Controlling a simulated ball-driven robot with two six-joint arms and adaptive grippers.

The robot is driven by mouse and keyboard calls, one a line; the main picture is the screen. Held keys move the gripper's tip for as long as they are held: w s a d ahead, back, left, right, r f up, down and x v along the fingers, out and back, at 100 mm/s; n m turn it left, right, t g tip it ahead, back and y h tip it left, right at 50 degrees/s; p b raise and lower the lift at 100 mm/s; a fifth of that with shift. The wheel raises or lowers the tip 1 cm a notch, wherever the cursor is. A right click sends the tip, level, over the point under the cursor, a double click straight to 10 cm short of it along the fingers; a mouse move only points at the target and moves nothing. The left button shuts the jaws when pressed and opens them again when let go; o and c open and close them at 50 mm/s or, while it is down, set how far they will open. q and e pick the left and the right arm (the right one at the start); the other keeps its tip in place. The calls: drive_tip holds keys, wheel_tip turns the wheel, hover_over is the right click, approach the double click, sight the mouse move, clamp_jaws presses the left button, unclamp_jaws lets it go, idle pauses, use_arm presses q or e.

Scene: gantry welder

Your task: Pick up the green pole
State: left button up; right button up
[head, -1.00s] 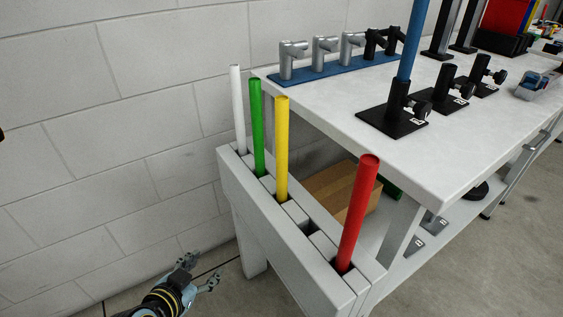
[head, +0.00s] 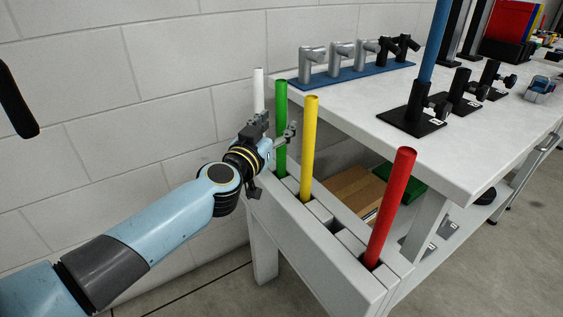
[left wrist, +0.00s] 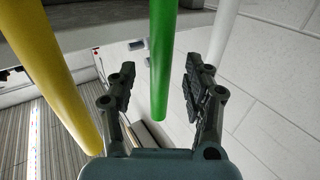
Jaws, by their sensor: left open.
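The green pole (head: 281,112) stands upright in a slot of the white rack, between the white pole (head: 258,92) and the yellow pole (head: 309,140). My left gripper (head: 278,127) is open at the green pole, partway up it. In the left wrist view the green pole (left wrist: 161,60) shows between the two spread fingers of my gripper (left wrist: 160,82), with gaps on both sides. I cannot tell how deep between the fingers it sits. The yellow pole (left wrist: 50,70) is left of the fingers and the white pole (left wrist: 223,30) is right. My right gripper is not in view.
A red pole (head: 391,205) stands at the rack's near end (head: 330,260). The white workbench (head: 470,135) beside the rack carries black clamp stands, a blue pole (head: 434,45) and a blue base (head: 355,74) with pipe fittings. A block wall rises behind.

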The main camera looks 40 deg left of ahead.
sight(279, 123)
use_arm(q)
drive_tip(key=w, duration=0.3)
drive_tip(key=shift+a+f, duration=0.1)
drive_tip(key=shift+a, duration=0.3)
clamp_jaws()
